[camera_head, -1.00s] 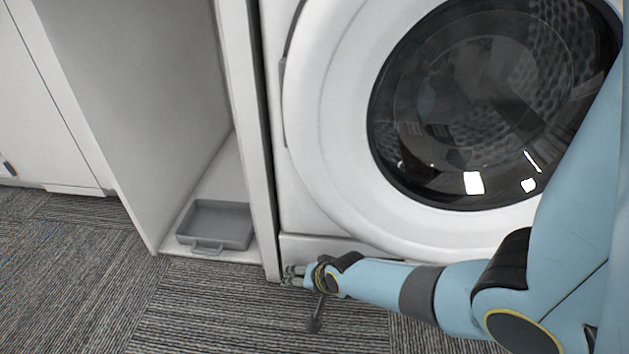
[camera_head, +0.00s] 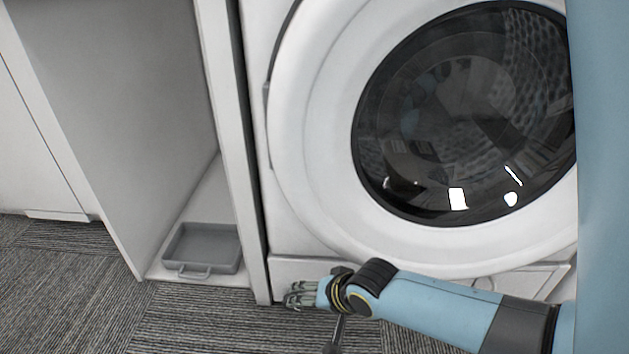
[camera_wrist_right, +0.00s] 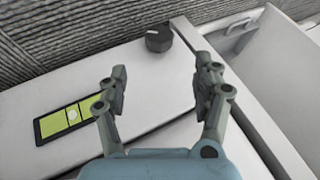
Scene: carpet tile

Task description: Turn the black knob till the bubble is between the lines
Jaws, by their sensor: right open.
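The black knob (camera_wrist_right: 158,38) shows in the right wrist view, on a white panel near the carpet edge. My right gripper (camera_wrist_right: 160,92) is open and empty. The knob lies beyond its fingertips, roughly in line with the gap between them, and is not touched. A level window (camera_wrist_right: 70,119) with a black frame and yellow-green fill lies on the same panel, left of the gripper. A pale bubble shows in its middle part; its exact place against the thin dark lines is hard to tell. In the head view my right gripper (camera_head: 298,296) is low at the washer's front; knob and window are hidden there.
A white washing machine (camera_head: 312,190) with a round dark glass door (camera_head: 465,120) stands above my right arm. A grey tray (camera_head: 200,247) with a handle sits in the open cabinet bay to the left. Striped carpet (camera_head: 190,325) lies clear in front.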

